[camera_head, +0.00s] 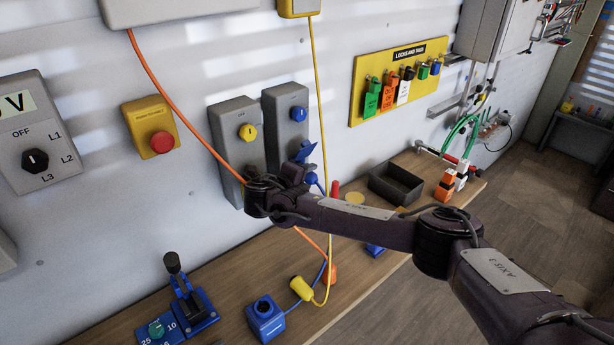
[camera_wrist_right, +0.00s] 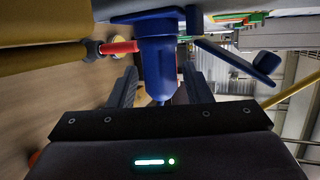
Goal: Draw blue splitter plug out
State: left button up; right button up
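The blue splitter plug (camera_wrist_right: 157,62) is upright in the right wrist view, at a blue wall socket with its lid (camera_wrist_right: 238,62) swung open to the side. In the head view the lid (camera_head: 305,152) and part of the blue plug or socket (camera_head: 312,179) show behind my right arm. My right gripper (camera_wrist_right: 160,88) is open, with one finger on each side of the plug and small visible gaps. In the head view the right gripper (camera_head: 294,174) is at the socket, its fingers mostly hidden. A blue splitter box (camera_head: 265,318) lies on the bench with a blue cable. My left gripper is not in view.
An orange cable (camera_head: 160,90) and a yellow cable (camera_head: 317,90) hang close to the right gripper. A yellow connector (camera_head: 301,288) lies on the bench. A black tray (camera_head: 396,184) stands further right. A red emergency button (camera_head: 161,142) is on the wall at left.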

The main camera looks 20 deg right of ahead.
jog(key=c, duration=0.7)
jog(key=shift+s+p, duration=0.1)
jog(key=shift+p, duration=0.2)
jog(key=shift+c, duration=0.3)
jog(key=shift+s+d, duration=0.1)
jog(key=shift+s, duration=0.1)
grip_shut()
jog(key=shift+s+d+r+p, duration=0.2)
jog(key=shift+s+p, duration=0.2)
jog(key=shift+p, duration=0.45)
jog(key=s+d+p, duration=0.2)
jog(key=s+p, duration=0.4)
jog(key=shift+s+d+f, duration=0.2)
jog(key=shift+s, duration=0.15)
jog(key=shift+a+f, duration=0.1)
